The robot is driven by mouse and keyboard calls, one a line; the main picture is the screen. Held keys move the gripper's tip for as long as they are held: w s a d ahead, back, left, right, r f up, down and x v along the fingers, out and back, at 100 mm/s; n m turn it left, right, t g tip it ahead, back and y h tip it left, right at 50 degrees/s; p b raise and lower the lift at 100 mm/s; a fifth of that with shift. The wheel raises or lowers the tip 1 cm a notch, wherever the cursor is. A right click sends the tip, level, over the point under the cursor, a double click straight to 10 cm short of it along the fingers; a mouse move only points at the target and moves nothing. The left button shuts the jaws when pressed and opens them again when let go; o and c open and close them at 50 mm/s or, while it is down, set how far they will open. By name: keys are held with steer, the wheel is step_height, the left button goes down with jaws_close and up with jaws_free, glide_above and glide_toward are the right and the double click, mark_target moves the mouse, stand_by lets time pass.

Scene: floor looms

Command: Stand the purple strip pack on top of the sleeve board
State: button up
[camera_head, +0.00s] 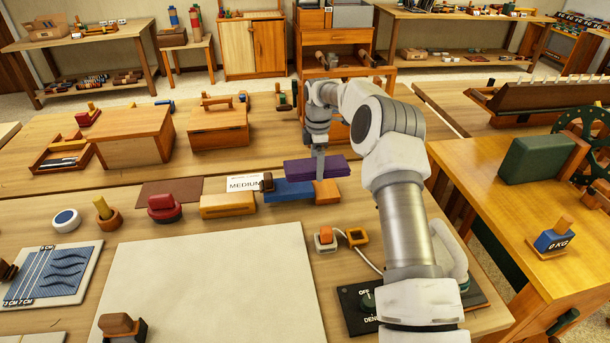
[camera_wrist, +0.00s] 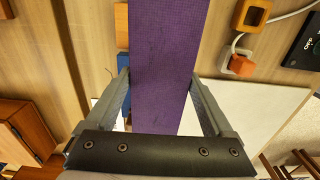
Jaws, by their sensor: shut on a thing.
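The purple strip pack (camera_head: 312,168) is a long flat block. It is held lying level between the fingers of my gripper (camera_head: 320,156). In the wrist view the purple pack (camera_wrist: 166,60) runs from the top edge down between the two fingers of my gripper (camera_wrist: 158,82). In the head view it appears above and behind a blue block (camera_head: 288,192) with an orange end piece (camera_head: 327,191); a gap or contact between them cannot be told. A large pale flat board (camera_head: 215,285) lies at the front. I cannot tell which thing is the sleeve board.
A yellow wooden block (camera_head: 228,205), a red round piece (camera_head: 164,208) and a MEDIUM card (camera_head: 243,184) stand left of the blue block. An orange-topped plug (camera_head: 326,238) with a white cable and a dark control box (camera_head: 360,303) lie in front.

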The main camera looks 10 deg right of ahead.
mark_target(305, 184)
steer(key=shift+w+a+f, duration=0.7)
steer(key=shift+w, duration=0.25)
steer(key=shift+w+a+f, duration=0.7)
steer(key=shift+w, duration=0.25)
steer(key=shift+f+p, duration=0.3)
steer(key=shift+f, duration=1.7)
steer(key=shift+f, duration=0.2)
steer(key=o, duration=1.4)
steer(key=shift+r, duration=0.1)
